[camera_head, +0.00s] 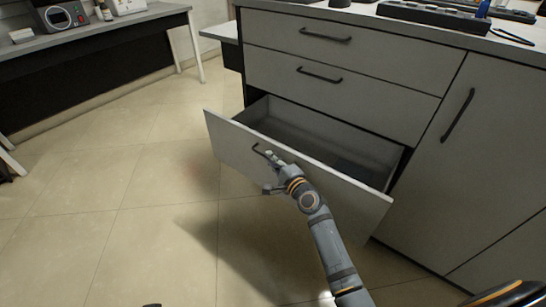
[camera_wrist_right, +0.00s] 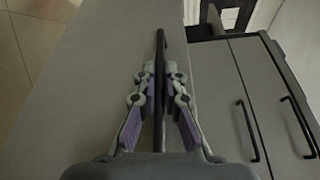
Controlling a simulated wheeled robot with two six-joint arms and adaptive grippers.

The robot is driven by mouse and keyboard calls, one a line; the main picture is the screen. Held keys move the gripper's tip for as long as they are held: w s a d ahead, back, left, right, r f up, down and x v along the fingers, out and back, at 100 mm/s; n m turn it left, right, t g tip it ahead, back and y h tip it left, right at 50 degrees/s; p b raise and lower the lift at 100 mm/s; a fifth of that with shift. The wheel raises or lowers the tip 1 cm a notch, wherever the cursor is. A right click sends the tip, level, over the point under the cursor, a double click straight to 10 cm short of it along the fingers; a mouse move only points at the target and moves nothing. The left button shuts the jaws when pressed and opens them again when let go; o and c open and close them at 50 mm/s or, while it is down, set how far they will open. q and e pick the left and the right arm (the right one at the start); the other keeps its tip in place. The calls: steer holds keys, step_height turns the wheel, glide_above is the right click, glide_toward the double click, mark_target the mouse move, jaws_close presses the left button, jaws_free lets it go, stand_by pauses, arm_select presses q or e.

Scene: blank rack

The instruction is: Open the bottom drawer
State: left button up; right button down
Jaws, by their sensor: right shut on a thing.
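The bottom drawer (camera_head: 294,170) of the grey cabinet is pulled well out, and its empty-looking inside shows from above. Its dark bar handle (camera_head: 262,151) is on the drawer front. My right gripper (camera_head: 272,160) is at this handle. In the right wrist view the handle (camera_wrist_right: 160,45) runs between the two fingers of the right gripper (camera_wrist_right: 160,95), which are shut on it. The fingers have purple pads. Part of the handle is hidden behind the gripper in the head view. My left gripper does not show.
Two upper drawers (camera_head: 340,80) are closed above the open one. A closed cabinet door (camera_head: 480,140) stands to the right. Dark trays (camera_head: 435,14) lie on the counter. A bench (camera_head: 90,70) stands at the far left. The tiled floor (camera_head: 130,180) left of the drawer is clear.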

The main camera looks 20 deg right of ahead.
steer(key=shift+s+a, duration=0.2)
steer(key=shift+a, duration=0.05)
steer(key=c, duration=1.4)
jaws_free()
steer(key=shift+c, duration=0.2)
steer(key=shift+s, duration=0.1)
steer(key=v, duration=1.1)
steer(key=shift+s, duration=0.45)
steer(key=shift+d, duration=0.15)
